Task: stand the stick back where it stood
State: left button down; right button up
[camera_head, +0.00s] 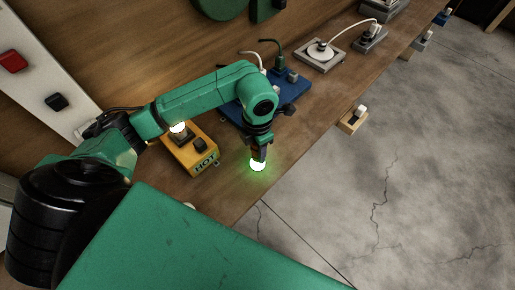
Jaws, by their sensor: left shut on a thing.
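My left gripper (258,151) points down over the front part of the wooden bench, right of the yellow HOT box. It is shut on a short stick, of which I see mainly a glowing white end (258,165) with a green halo just below the fingers. The fingers hide the rest of it. I cannot tell whether its end touches the bench. The yellow box (191,148), marked HOT, has a black knob and another glowing white piece (178,127) on top. My right gripper is not in view.
A blue box (290,92) with a cable stands behind the gripper. A grey plate device (320,55) and a smaller grey box (370,40) are farther along the bench (232,190). A small wooden block with a white top (353,119) projects at the bench edge. Concrete floor lies right.

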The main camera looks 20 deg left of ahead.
pick_arm(q)
jog(key=shift+f+b, duration=0.45)
jog(key=shift+b, duration=0.05)
dwell(0.3)
jog(key=shift+c, duration=2)
grip_release()
notch_tip(320, 180, up, 8)
jog(key=shift+w+b, duration=0.1)
jog(key=shift+b, duration=0.65)
notch_tip(320, 180, up, 7)
jog(key=shift+f+p, duration=0.2)
jog(key=shift+p, duration=0.4)
